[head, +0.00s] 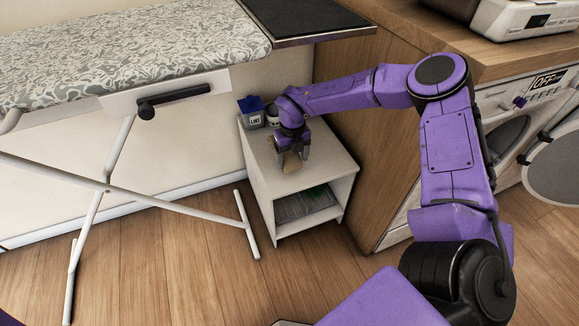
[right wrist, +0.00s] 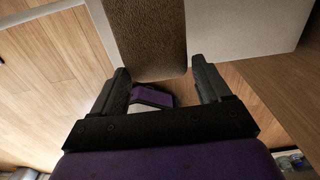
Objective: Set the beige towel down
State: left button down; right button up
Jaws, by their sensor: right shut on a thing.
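The beige towel (head: 291,163) is a small folded piece at the small white shelf unit's top (head: 318,163) in the head view. My right gripper (head: 292,153) points down there and is shut on the towel. In the right wrist view the towel (right wrist: 148,35) shows brown and textured, with a rounded end between the two dark fingers (right wrist: 162,82). The white top (right wrist: 240,20) lies beyond it. I cannot tell whether the towel touches the top. My left gripper is not in view.
A blue-and-white lint box (head: 252,112) stands at the back left of the unit's top. An ironing board (head: 130,50) is at left, its legs near the unit. A wooden cabinet (head: 362,150) stands close on the right. The top's front right looks clear.

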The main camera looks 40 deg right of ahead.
jog(key=shift+w+f, duration=0.6)
jog(key=shift+f, duration=0.2)
jog(key=shift+f+b, duration=0.45)
jog(key=shift+f, duration=1.15)
jog(key=o, duration=1)
jog(key=shift+o, duration=0.2)
jog(key=shift+r, duration=0.45)
notch_tip(320, 180, up, 12)
jog(key=p, duration=0.2)
jog(key=shift+f+p, duration=0.25)
jog(key=shift+p, duration=0.1)
jog(key=s+a+f+n+t+h, duration=0.2)
jog(key=s+f+n+h, duration=0.6)
jog(key=s+f+n, duration=0.75)
jog(key=s+a+f+n+y, duration=0.1)
jog(key=s+f+n+y, duration=0.1)
jog(key=s+n, duration=0.6)
jog(key=s+a+f+n+t+y, duration=0.1)
jog(key=s+f+n, duration=0.3)
jog(key=s+n, duration=0.4)
jog(key=shift+s+a+n+y, duration=0.35)
jog(key=shift+s+a+y, duration=0.45)
jog(key=shift+s, duration=0.35)
jog(key=shift+f, duration=0.1)
jog(key=shift+c, duration=0.3)
